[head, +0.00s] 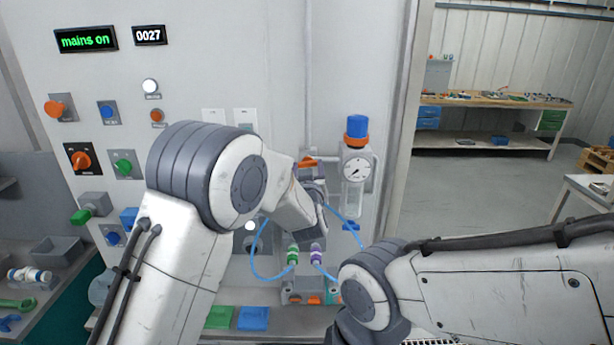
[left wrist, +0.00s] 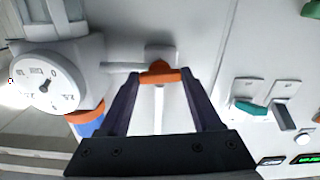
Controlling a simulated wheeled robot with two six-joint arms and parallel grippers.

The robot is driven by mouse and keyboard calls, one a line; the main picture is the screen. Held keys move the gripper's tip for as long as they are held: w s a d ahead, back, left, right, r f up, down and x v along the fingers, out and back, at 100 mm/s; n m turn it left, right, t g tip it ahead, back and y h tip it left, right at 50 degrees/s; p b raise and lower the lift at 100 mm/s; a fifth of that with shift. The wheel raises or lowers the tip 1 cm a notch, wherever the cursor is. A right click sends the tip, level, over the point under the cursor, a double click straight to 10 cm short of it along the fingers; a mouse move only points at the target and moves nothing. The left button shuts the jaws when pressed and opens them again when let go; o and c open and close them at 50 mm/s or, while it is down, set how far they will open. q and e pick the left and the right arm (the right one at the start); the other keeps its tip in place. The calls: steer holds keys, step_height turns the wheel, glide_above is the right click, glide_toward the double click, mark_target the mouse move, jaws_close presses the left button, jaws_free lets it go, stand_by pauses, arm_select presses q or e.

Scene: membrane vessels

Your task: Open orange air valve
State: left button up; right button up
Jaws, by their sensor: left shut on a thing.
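The orange air valve's handle (left wrist: 160,72) is on a thin pipe on the pale panel, beside the gauge unit. In the left wrist view it lies crosswise between the fingertips of my left gripper (left wrist: 160,77), which is shut on it. In the head view a bit of the orange handle (head: 308,161) shows left of the gauge; my left forearm hides much of the left gripper there. The pressure gauge (head: 356,168) has a blue-topped regulator knob (head: 357,128) above it. My right gripper is out of sight; only the right arm shows.
Switches and knobs, including an orange rotary knob (head: 83,160), line the panel at left. Blue hoses (head: 256,262) loop below the valve to green and purple fittings. A teal-handled lever (left wrist: 252,108) sits to the right in the left wrist view. Open floor lies right of the panel.

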arm_select(q)
steer(key=n+b, duration=1.3)
steer(key=b, duration=0.4)
steer(key=shift+f+b, duration=0.15)
steer(key=shift+b, duration=0.25)
steer(key=shift+n+b, duration=0.6)
steer(key=shift+n, duration=0.2)
steer(key=shift+r, duration=0.2)
steer(key=o, duration=1.4)
steer(key=shift+s, duration=0.1)
